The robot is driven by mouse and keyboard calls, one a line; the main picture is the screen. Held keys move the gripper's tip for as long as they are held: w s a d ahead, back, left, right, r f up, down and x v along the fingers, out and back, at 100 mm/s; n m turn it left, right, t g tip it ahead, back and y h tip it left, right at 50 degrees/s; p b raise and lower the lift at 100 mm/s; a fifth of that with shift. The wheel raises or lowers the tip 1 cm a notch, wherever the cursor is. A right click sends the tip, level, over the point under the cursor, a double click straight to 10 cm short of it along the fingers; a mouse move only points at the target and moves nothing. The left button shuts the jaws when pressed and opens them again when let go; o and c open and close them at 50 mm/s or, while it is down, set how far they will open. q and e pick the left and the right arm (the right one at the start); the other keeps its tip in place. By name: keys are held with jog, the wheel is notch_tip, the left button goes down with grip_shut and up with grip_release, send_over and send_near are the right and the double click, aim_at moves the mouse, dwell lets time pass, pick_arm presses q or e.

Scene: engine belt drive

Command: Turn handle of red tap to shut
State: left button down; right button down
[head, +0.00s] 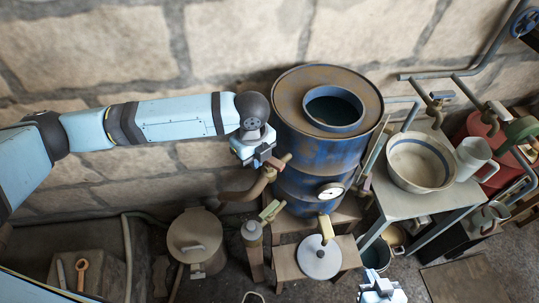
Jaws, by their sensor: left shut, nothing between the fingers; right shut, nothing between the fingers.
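A brown tap (264,184) with a curved spout stands at the left side of the blue drum. A small dull-red piece (275,163) at its top looks like its handle; its exact angle is hard to tell. My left gripper (262,156) is shut and empty, right at this red piece, and partly covers it. I cannot tell whether they touch. My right gripper (381,284) is shut and empty at the bottom edge, low and away from the taps. Another small reddish handle (366,182) shows at the drum's right side.
Below are a lidded pot (195,238) and a tap with a green handle (270,211). A table with a bowl (421,162) and a jug (473,158) stands right. A stone wall is behind.

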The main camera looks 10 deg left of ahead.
pick_arm(q)
jog(key=shift+w+a, duration=0.2)
jog(key=shift+w, duration=0.35)
jog(key=shift+r, duration=0.1)
notch_tip(320, 180, up, 7)
jog(key=s+p, duration=0.1)
jog(key=p, duration=0.6)
jog(key=shift+a, duration=0.25)
